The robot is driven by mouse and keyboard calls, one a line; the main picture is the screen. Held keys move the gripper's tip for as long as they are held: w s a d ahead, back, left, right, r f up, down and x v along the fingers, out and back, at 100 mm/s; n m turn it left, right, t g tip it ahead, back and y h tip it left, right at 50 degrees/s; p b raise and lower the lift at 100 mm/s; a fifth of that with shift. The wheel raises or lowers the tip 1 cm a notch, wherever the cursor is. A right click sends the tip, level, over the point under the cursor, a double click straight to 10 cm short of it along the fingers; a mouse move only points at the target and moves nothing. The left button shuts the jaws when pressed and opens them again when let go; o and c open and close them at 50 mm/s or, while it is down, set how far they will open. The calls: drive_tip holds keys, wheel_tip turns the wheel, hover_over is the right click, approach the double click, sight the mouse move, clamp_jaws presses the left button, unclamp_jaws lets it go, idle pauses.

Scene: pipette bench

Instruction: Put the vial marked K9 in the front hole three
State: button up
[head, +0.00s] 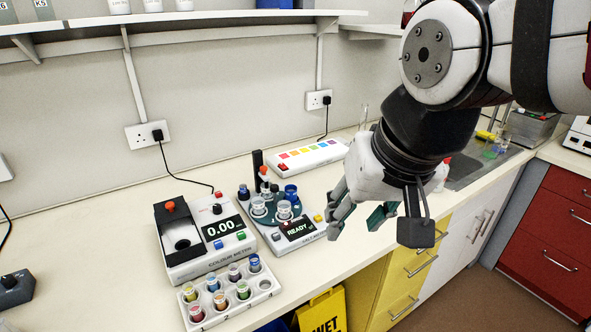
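A white vial rack (216,318) stands at the front of the bench, with coloured vials in two rows. The front row holds an orange-red vial (196,312), a red vial (220,301) and a green vial (243,291), counted from the left. An empty hole (265,285) is at the right end of the front row. The vial markings are too small to read, so I cannot tell which is K9. My gripper (361,213) is open and empty, above the bench's front edge, right of the salt meter and apart from the rack.
The colour meter (190,263) reads 0.00 behind the rack. The salt meter (297,243) shows READY, with several vessels on its round carousel. A white box with colour patches (310,156) lies behind. A yellow wet-floor sign (322,313) stands below the bench edge. Bench left of the meters is mostly clear.

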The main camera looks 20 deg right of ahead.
drive_tip(key=shift+s+d+n+t, duration=0.15)
drive_tip(key=shift+s+d+n, duration=0.2)
drive_tip(key=shift+s, duration=0.25)
drive_tip(key=shift+s+d+n+t, duration=0.2)
drive_tip(key=shift+s+n, duration=0.2)
drive_tip(key=shift+s, duration=0.15)
drive_tip(key=shift+s+d+n+t, duration=0.15)
drive_tip(key=shift+s+d+n, duration=0.2)
drive_tip(key=shift+s, duration=0.25)
drive_tip(key=shift+a+r, duration=0.1)
drive_tip(key=shift+c, duration=0.3)
